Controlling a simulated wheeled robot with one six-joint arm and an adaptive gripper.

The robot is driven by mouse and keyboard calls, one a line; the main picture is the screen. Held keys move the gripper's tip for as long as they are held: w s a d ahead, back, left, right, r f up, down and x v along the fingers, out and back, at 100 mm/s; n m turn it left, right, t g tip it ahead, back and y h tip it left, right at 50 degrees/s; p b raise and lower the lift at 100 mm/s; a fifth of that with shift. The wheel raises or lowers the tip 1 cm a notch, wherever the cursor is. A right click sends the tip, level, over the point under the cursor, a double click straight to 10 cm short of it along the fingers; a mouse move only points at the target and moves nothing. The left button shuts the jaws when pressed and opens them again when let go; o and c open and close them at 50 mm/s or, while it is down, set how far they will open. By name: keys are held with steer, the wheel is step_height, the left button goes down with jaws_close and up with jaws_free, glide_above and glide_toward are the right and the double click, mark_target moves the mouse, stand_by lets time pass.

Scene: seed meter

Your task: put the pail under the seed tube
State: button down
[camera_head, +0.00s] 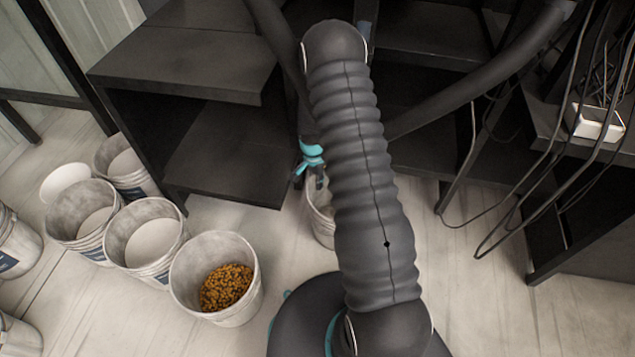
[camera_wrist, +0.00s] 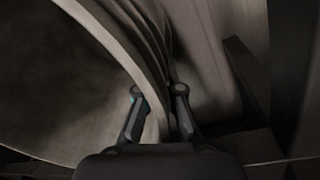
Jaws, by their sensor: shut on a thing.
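My gripper (camera_head: 318,172) is largely hidden behind my thick ribbed arm in the head view. A pale pail (camera_head: 321,222) hangs or stands below it, mostly covered by the arm. In the wrist view my gripper (camera_wrist: 158,98) is shut on the pail's curved rim (camera_wrist: 152,60), with the pail's inside to the left. A dark tube (camera_head: 485,82) slants down from the upper right and passes behind my arm. Another dark length (camera_head: 277,35) comes from the upper left. I cannot tell which is the seed tube, or whether its mouth is over the pail.
A pail of orange-brown seed (camera_head: 226,288) stands on the floor at left. Several pale pails, one of them (camera_head: 149,236) beside it, stand further left. Dark shelving (camera_head: 185,65) rises behind. Loose cables (camera_head: 548,190) hang at right. Floor at lower right is clear.

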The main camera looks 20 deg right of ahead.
steer(key=shift+f, duration=0.15)
steer(key=c, duration=1.2)
jaws_free()
steer(key=shift+c, duration=0.2)
steer(key=shift+r+p, duration=1.1)
steer(key=shift+r, duration=1.45)
steer(key=shift+r, duration=0.1)
step_height(320, 180, up, 12)
steer(key=w, duration=0.1)
steer(key=shift+a, duration=0.3)
